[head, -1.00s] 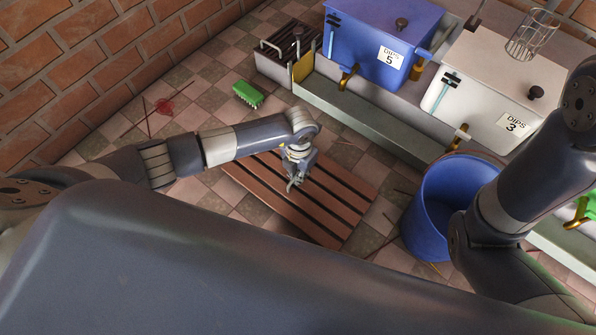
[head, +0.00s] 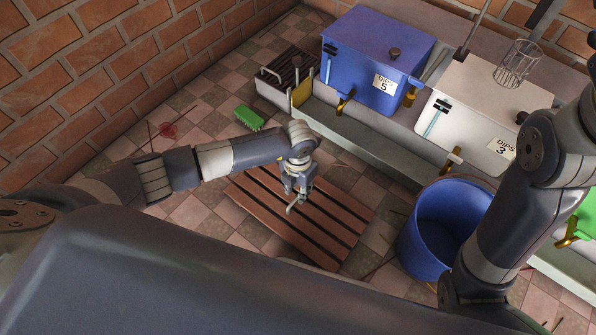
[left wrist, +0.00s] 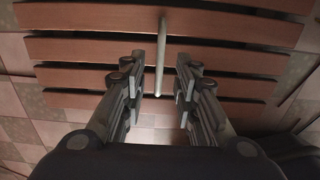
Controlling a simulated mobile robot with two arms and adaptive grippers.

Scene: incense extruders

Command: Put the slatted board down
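The slatted board (head: 318,232), made of reddish-brown slats with dark gaps, lies flat on the tiled floor as far as I can see. It also fills much of the left wrist view (left wrist: 95,80). My left gripper (head: 291,206) is above the middle of the board, pointing down. Its two fingers (left wrist: 158,88) are apart in the left wrist view. A thin pale rod (left wrist: 161,55) shows in the gap between them, over the slats, with clear space to each finger. My right arm shows at the right of the head view, but its gripper is out of frame.
A blue bucket (head: 442,232) stands right of the board. A green brush (head: 249,118) lies behind it on the left. A blue box (head: 362,65) and white box (head: 470,98) sit on a ledge at the back. Thin sticks (head: 160,131) lie on the floor.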

